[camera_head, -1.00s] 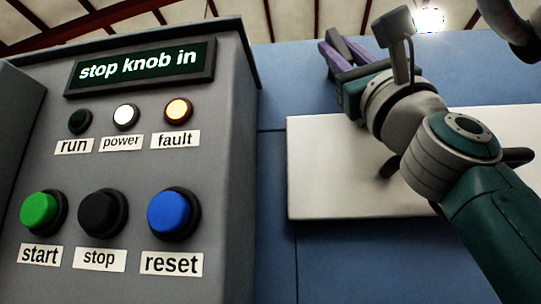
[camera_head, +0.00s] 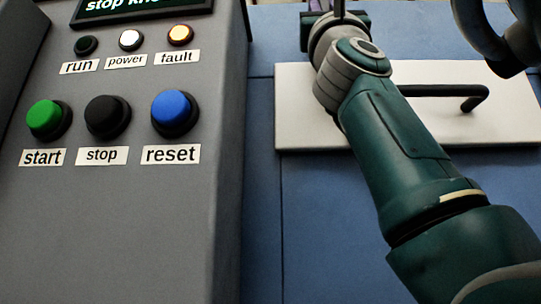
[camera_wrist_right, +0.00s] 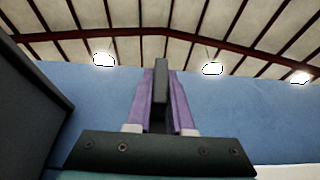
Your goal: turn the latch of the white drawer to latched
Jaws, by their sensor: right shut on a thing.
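The white drawer (camera_head: 300,108) has a wide pale front in the right half of the head view, with a black bar handle (camera_head: 472,98). My right arm crosses in front of its left part. My right gripper (camera_wrist_right: 161,80) shows in the wrist view with its purple fingers shut on an upright dark bar, which looks like the latch (camera_wrist_right: 160,105). The bar stands about upright between the fingers in that view. In the head view the fingers are cut off at the top edge, above the drawer front, and the latch cannot be made out. My left gripper is not in view.
The blue panel (camera_head: 262,210) behind is flat and clear.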

